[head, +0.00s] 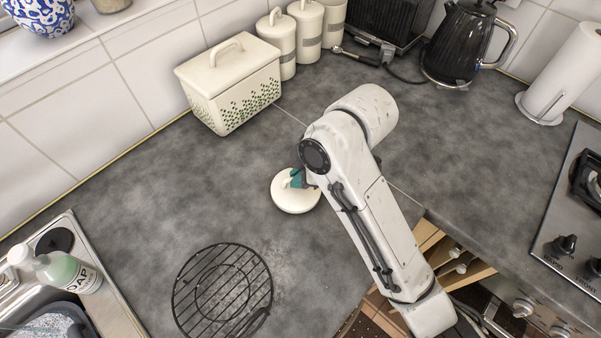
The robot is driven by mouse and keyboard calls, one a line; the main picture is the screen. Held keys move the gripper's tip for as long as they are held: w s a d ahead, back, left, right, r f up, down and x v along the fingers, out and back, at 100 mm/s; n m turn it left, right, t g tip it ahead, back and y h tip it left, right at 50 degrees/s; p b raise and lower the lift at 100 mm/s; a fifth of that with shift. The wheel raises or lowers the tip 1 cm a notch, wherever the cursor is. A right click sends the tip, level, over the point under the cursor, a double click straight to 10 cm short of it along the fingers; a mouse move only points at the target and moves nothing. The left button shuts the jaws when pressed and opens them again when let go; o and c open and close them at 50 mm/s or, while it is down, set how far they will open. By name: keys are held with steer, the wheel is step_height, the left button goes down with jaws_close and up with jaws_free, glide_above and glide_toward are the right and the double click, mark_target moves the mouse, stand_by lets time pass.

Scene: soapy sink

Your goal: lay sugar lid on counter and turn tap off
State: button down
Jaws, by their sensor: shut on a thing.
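The sugar lid (294,201) is a round cream-white disc over the middle of the grey counter (130,215). My gripper (297,180), with teal fingers, is shut on its top, and my arm hides part of the fingers and the lid's right edge. I cannot tell whether the lid touches the counter or hangs just above it. The sink (85,265) shows only in part at the lower left. The tap is not in view.
A round black wire rack (223,290) lies below the lid. A cream bread bin (232,85), canisters (277,42) and a black kettle (458,45) stand at the back. A soap bottle (62,271) stands by the sink. Counter left of the lid is clear.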

steer(key=shift+f, duration=0.2)
steer(key=c, duration=1.2)
jaws_free()
steer(key=p+v, duration=0.3)
steer(key=v, duration=0.9)
steer(key=shift+r, duration=0.2)
